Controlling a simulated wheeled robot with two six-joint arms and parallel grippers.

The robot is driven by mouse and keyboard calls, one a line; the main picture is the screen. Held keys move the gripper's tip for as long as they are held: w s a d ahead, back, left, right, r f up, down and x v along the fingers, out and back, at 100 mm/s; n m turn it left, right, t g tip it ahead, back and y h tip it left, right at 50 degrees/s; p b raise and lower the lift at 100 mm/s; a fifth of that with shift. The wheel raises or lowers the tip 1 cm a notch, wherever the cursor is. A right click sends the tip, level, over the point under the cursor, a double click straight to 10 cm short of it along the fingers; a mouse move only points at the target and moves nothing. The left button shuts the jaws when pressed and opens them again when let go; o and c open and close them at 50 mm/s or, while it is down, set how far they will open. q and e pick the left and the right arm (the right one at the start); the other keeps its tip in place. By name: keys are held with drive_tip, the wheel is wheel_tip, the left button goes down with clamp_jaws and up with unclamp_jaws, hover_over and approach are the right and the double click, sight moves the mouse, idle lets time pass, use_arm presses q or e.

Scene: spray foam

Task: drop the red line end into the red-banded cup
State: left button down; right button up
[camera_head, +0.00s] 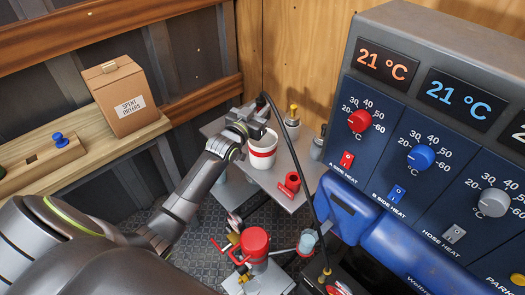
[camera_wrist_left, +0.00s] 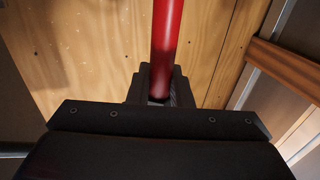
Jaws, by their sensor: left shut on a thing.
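The white cup with a red band (camera_head: 262,154) stands upright on a small grey shelf. My left gripper (camera_head: 252,114) is directly above the cup's back rim, pointing away from me. It is shut on the red line end (camera_wrist_left: 167,40), a red tube that rises from between the fingers in the left wrist view. In the head view the line shows as a dark hose (camera_head: 306,185) arching from the gripper and running down to the right. The tip of the line end is hidden in the head view. The right gripper is not in view.
A red fitting (camera_head: 290,184) lies on the shelf right of the cup, and a grey canister with a yellow top (camera_head: 292,122) stands behind. A red-topped pump (camera_head: 255,245) stands below in front. The heater panel (camera_head: 420,140) fills the right side. A cardboard box (camera_head: 118,98) sits on the left bench.

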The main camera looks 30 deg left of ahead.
use_arm(q)
wheel_tip(320, 180, down, 7)
drive_tip(key=a+b, duration=0.1)
drive_tip(key=b, duration=0.5)
drive_tip(key=shift+r, duration=0.2)
drive_tip(key=shift+w+a, duration=0.1)
drive_tip(key=c, duration=1.2)
unclamp_jaws()
drive_tip(key=shift+c, duration=0.2)
drive_tip(key=s, duration=1.7)
drive_tip(key=shift+s+a, duration=0.25)
drive_tip(key=shift+a, duration=0.05)
